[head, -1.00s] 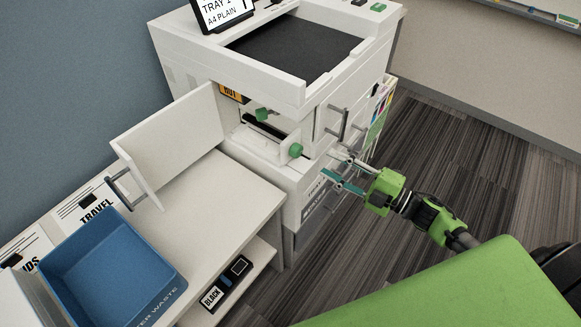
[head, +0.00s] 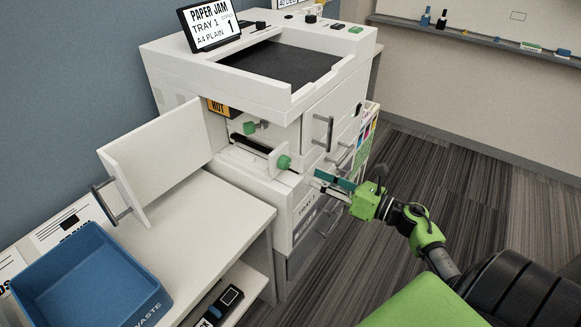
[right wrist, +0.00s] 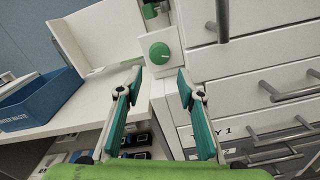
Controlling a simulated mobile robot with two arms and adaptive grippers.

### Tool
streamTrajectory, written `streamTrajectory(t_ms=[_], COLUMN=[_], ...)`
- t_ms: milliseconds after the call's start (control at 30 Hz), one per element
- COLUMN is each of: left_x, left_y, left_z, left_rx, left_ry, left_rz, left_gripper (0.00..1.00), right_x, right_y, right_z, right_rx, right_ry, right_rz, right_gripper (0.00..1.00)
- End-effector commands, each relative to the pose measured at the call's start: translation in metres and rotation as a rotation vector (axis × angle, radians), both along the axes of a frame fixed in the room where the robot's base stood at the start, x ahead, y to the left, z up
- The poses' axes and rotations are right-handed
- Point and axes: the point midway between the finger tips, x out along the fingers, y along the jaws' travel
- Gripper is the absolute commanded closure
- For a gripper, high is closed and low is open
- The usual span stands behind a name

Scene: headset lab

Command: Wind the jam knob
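A round green knob (head: 283,162) sticks out on a white block in the printer's open bay. It also shows in the right wrist view (right wrist: 160,53), centred beyond my fingertips. A second green knob (head: 251,128) sits deeper in the bay, and its lower part shows at the top of the right wrist view (right wrist: 149,11). Which of them is the jam knob is not labelled. My right gripper (head: 318,180) is to the right of the nearer knob, apart from it. In the right wrist view the gripper (right wrist: 160,80) is open and empty. My left gripper is out of view.
The printer (head: 180,60) shows "PAPER JAM" on its screen (head: 209,23). Its side door (head: 160,160) stands open to the left. A "HOT" label (head: 219,108) marks the bay. Drawer and door handles (head: 323,132) protrude near my gripper. A blue bin (head: 85,270) stands on the side table.

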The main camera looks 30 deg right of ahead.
Motion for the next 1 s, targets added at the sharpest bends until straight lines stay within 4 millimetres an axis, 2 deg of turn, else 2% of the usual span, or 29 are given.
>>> streamTrajectory(t_ms=[33, 200, 400, 600, 867, 1000], left_x=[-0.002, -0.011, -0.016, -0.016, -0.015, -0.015], left_y=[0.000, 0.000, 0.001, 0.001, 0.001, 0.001], left_z=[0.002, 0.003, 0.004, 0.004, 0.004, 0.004], left_rx=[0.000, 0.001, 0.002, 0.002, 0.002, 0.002], left_ry=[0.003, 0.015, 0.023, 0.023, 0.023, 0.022], left_rz=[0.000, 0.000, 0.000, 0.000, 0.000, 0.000], left_gripper=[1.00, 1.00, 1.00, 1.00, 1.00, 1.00], right_x=[0.012, 0.043, 0.070, 0.080, 0.081, 0.081], right_y=[0.004, 0.018, 0.029, 0.033, 0.034, 0.034], right_z=[0.003, 0.002, 0.001, 0.000, 0.000, 0.000], right_rx=[0.001, 0.004, 0.004, 0.003, 0.003, 0.003], right_ry=[-0.003, -0.002, -0.001, 0.001, 0.001, 0.001], right_rz=[0.001, 0.001, 0.000, 0.001, 0.000, 0.000], right_gripper=[0.65, 0.65, 0.65, 0.65, 0.65, 0.94])
